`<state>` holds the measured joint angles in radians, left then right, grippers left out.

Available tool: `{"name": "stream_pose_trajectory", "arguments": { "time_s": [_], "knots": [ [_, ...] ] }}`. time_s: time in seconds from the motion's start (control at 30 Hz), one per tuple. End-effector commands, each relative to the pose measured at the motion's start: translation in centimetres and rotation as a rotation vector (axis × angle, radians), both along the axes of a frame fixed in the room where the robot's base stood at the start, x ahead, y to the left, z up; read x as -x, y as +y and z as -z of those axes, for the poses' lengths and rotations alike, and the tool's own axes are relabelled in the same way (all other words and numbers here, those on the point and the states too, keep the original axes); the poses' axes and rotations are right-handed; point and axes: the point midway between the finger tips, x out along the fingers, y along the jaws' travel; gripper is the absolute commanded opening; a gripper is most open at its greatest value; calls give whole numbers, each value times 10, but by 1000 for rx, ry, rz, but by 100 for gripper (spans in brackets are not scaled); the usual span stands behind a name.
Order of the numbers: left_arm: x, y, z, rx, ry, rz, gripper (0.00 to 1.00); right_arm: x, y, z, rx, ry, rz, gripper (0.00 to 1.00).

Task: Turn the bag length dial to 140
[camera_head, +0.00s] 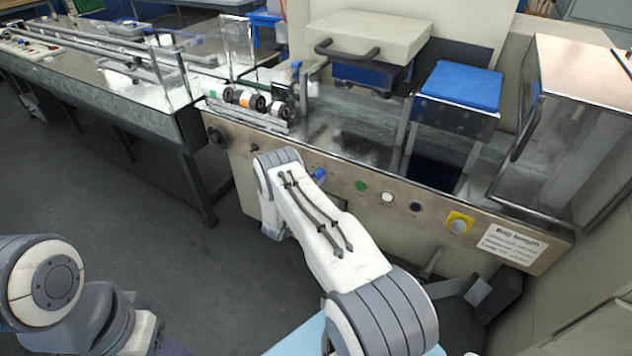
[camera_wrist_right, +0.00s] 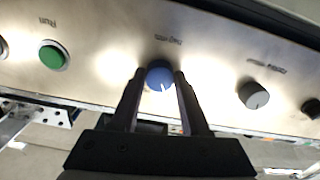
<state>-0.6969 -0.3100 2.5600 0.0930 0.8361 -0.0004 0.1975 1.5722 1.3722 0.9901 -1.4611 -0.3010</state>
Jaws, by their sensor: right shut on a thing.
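The blue dial (camera_wrist_right: 159,75) sits on the metal front panel in the right wrist view, with a white pointer line on its face. The pointer aims down and slightly right in that view. A small upside-down label is above it, too blurred to read. My right gripper (camera_wrist_right: 157,84) has one finger on each side of the dial and is shut on it. In the head view the blue dial (camera_head: 319,174) shows just beside my right arm, which hides most of the gripper. My left arm is at the lower left; its gripper is out of view.
A grey knob (camera_wrist_right: 253,95) and a green button (camera_wrist_right: 53,56) flank the dial.

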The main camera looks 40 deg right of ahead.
Motion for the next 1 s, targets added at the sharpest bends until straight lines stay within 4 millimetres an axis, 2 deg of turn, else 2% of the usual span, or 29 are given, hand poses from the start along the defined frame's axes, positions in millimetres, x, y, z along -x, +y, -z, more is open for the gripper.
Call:
{"name": "stream_pose_trajectory", "arguments": {
  "time_s": [0.1,0.5,1.0],
  "knots": [
    [0,0,11,0,0,0,50,0,0,3,36,84,0,0],
    [0,0,33,0,0,0,50,1,0,2,172,415,-1,0],
    [0,0,45,0,0,0,50,1,0,0,276,665,-3,0]
  ]
}}
